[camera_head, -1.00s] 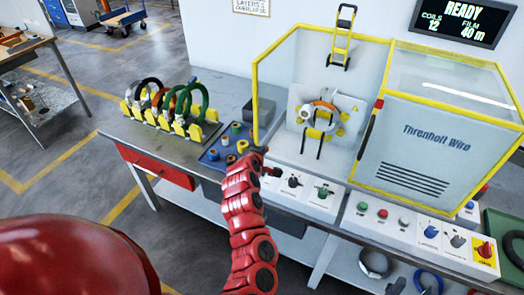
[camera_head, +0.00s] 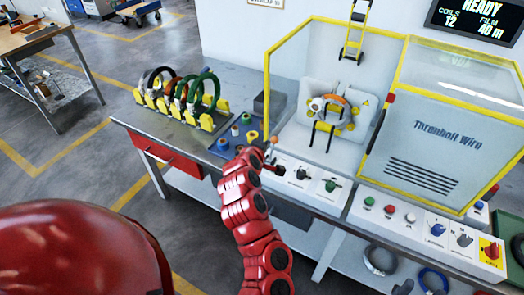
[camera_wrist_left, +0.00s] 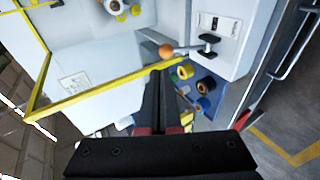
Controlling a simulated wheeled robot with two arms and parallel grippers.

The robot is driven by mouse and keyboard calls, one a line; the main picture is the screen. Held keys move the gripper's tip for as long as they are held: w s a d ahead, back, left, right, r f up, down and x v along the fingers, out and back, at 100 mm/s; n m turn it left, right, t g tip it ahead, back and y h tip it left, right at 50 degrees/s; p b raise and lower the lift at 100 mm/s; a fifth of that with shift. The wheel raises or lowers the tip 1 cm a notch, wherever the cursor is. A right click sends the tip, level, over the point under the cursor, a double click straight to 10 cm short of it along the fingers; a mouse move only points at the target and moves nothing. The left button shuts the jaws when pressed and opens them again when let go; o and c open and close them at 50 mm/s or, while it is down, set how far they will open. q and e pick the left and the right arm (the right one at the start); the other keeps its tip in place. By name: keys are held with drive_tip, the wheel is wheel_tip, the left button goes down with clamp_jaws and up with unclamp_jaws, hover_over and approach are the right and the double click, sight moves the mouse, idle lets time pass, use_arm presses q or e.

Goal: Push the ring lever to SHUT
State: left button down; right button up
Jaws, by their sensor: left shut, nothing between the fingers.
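The ring lever shows in the left wrist view as an orange ball knob (camera_wrist_left: 167,50) on a thin rod. The rod runs to a black pivot (camera_wrist_left: 208,45) on a white panel. In the head view the orange knob (camera_head: 274,139) shows at the left end of the bench panel, just beyond my left gripper (camera_head: 265,157). My left gripper (camera_wrist_left: 163,75) is shut and empty, its fingertips just below the knob in the wrist view. I cannot tell whether they touch it. The lever's label is too small to read. My right gripper is not in view.
Yellow-framed clear guards (camera_head: 337,20) enclose the ring area (camera_head: 333,108), which holds an orange-and-white coil. A blue tray (camera_wrist_left: 218,98) with several small spools lies close to the lever. A rack of coils (camera_head: 180,100) stands to the left. Knob panels (camera_head: 315,180) line the bench front.

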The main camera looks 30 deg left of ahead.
use_arm(q)
drive_tip(key=v, duration=0.5)
drive_tip(key=shift+r+b, duration=0.3)
drive_tip(key=shift+b, duration=0.05)
drive_tip(key=shift+s+d+r, duration=0.1)
drive_tip(key=shift+s, duration=0.05)
